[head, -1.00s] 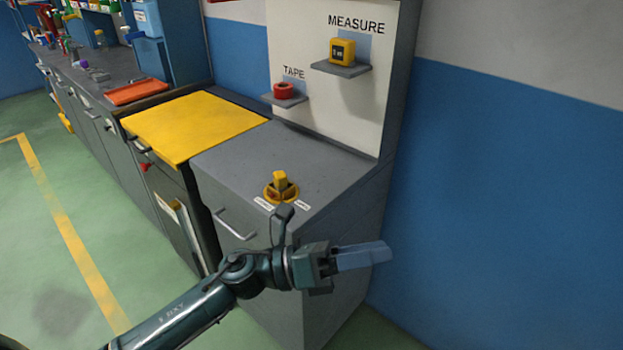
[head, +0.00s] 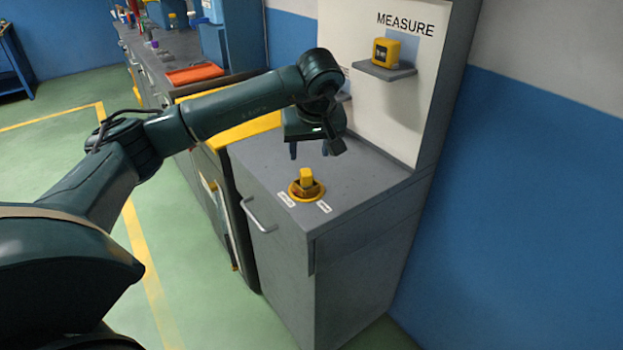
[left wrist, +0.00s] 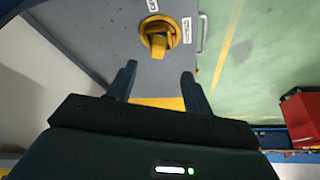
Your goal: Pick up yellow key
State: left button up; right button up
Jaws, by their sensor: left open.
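The yellow key (head: 306,179) stands upright in a round yellow and brown socket on top of the grey cabinet (head: 262,158), between two small white labels. It also shows in the left wrist view (left wrist: 158,43), beyond the fingertips. My left gripper (head: 312,152) points down above the cabinet top, behind the key and apart from it. In the left wrist view its two fingers (left wrist: 157,82) are spread with nothing between them. My right gripper is not in view.
A white back panel holds a shelf with a yellow tape measure (head: 386,52). My arm partly hides the yellow worktop (head: 245,131) to the left. An orange tray (head: 196,74) lies farther back. A drawer handle (head: 256,214) sticks out in front.

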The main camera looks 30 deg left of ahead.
aim_at(307, 175)
pick_arm(q)
jog(key=p+x, duration=0.2)
jog(key=x, duration=0.8)
jog(key=shift+w+f, duration=0.1)
jog(key=shift+f, duration=0.05)
jog(key=shift+c, duration=0.4)
jog(key=c, duration=1)
